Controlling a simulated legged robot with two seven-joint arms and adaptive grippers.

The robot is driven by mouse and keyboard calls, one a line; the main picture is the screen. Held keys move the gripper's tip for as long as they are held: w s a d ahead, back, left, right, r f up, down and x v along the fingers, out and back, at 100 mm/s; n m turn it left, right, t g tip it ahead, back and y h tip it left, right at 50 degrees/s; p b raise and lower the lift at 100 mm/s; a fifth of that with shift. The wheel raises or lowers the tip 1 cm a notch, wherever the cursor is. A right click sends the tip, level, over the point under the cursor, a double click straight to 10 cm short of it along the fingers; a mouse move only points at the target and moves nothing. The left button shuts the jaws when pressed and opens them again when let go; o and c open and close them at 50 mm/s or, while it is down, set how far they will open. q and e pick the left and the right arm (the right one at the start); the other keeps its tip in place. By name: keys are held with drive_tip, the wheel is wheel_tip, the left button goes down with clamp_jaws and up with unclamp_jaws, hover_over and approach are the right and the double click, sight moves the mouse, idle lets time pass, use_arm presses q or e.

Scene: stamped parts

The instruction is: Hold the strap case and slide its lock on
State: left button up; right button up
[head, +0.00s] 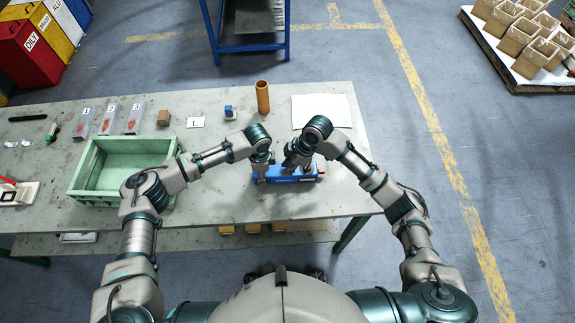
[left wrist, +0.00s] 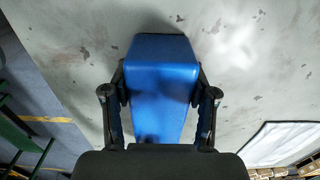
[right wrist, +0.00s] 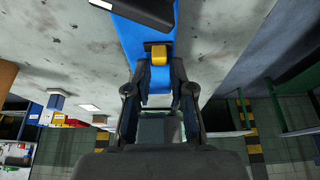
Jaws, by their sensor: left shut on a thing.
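The blue strap case (head: 290,179) lies on the grey table near its front right, long side across the head view. My left gripper (head: 260,176) is shut on the case's left part; in the left wrist view its fingers press both sides of the blue body (left wrist: 162,85). My right gripper (head: 295,160) is over the case's right part. In the right wrist view its fingertips (right wrist: 161,72) stand apart, close to a small yellow piece (right wrist: 159,54) on the blue case. I cannot tell whether they touch it. A dark block overlaps the case there.
A green open crate (head: 75,193) stands left of the case. The table's right edge is close to the case.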

drive_tip(key=shift+d, duration=0.1)
clamp_jaws()
drive_tip(key=shift+c, duration=0.6)
unclamp_jaws()
drive_tip(key=o, duration=0.7)
drive_tip(key=v, duration=1.1)
drive_tip(key=shift+w+d+r, duration=0.15)
drive_tip(key=shift+d+r, duration=0.05)
drive_tip(key=shift+r, duration=0.15)
